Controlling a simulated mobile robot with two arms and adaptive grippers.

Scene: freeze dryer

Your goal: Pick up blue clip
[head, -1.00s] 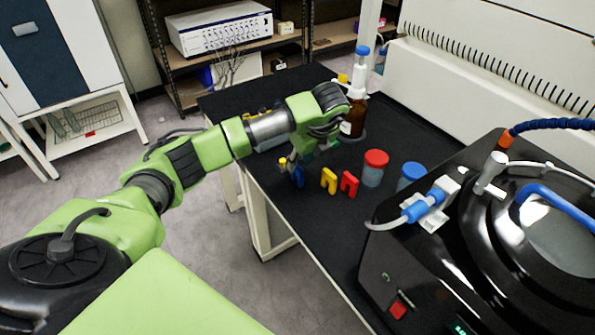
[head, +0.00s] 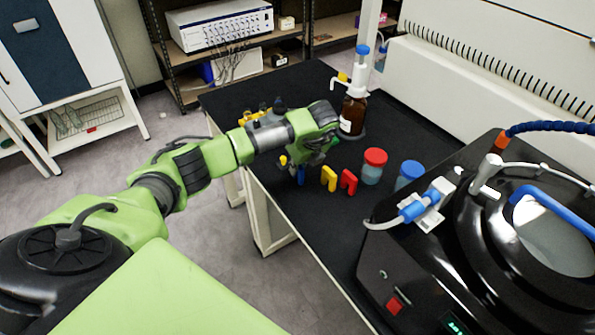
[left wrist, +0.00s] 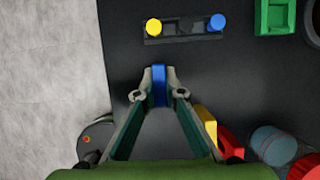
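The blue clip (head: 301,175) is at the near left edge of the black table, partly hidden under my left gripper (head: 298,163) in the head view. In the left wrist view, the blue clip (left wrist: 159,86) sits between the two fingertips of my left gripper (left wrist: 158,76). The fingers are drawn in against both its sides with no clear gap. Whether the clip is off the tabletop cannot be told. My right gripper is not in view.
A yellow clip (head: 328,179) and a red clip (head: 348,182) stand close to the right. Beyond are a red-capped jar (head: 373,167), a blue-capped jar (head: 409,176) and a brown bottle (head: 353,115). A dark rack (left wrist: 185,36) and a green tray (left wrist: 274,17) lie ahead in the wrist view.

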